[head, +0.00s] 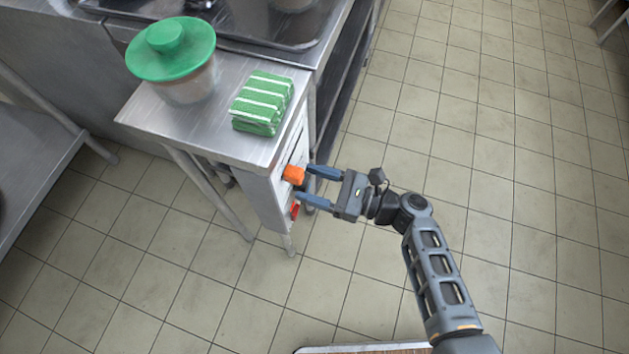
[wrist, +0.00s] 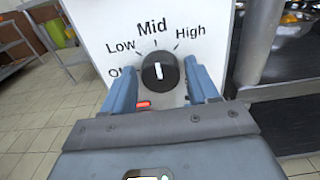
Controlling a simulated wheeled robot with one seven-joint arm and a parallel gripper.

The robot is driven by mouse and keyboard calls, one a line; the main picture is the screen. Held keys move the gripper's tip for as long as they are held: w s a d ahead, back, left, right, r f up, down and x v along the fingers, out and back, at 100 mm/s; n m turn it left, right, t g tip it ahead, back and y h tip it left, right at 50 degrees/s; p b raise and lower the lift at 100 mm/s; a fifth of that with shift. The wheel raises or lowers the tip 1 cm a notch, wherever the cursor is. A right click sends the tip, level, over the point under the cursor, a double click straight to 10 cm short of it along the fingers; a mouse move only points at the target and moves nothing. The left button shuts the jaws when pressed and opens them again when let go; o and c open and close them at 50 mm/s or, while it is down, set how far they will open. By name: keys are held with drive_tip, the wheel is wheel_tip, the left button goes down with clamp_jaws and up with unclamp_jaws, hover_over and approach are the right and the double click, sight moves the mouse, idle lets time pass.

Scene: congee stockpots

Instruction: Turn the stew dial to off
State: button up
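The dial (wrist: 160,71) shows in the wrist view as a round black face with a white pointer line, on a white panel marked Low, Mid and High. A partly hidden label beginning with "O" is at the lower left. The pointer stands nearly upright, toward Mid. No word "stew" is readable. My gripper (head: 307,184) is open, its blue fingers pointing at the panel on either side of the dial. I cannot tell whether either finger touches it.
A small red part (wrist: 143,104) sits below the dial at the left. The steel counter (head: 190,135) carries a green-lidded pot (head: 172,55) and a folded green striped cloth (head: 262,102). The tiled floor to the right is clear.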

drive_tip(key=c, duration=0.8)
drive_tip(key=shift+o, duration=0.2)
drive_tip(key=shift+n, duration=0.3)
drive_tip(key=n+b, duration=0.3)
drive_tip(key=n, duration=0.1)
drive_tip(key=shift+s+f, duration=0.1)
drive_tip(key=shift+f, duration=0.1)
drive_tip(key=shift+s+f+n+b, duration=0.1)
drive_tip(key=shift+s+n+b, duration=0.05)
drive_tip(key=shift+n+b, duration=5.6)
drive_tip(key=shift+n+p, duration=0.8)
drive_tip(key=shift+n, duration=0.25)
drive_tip(key=o, duration=1)
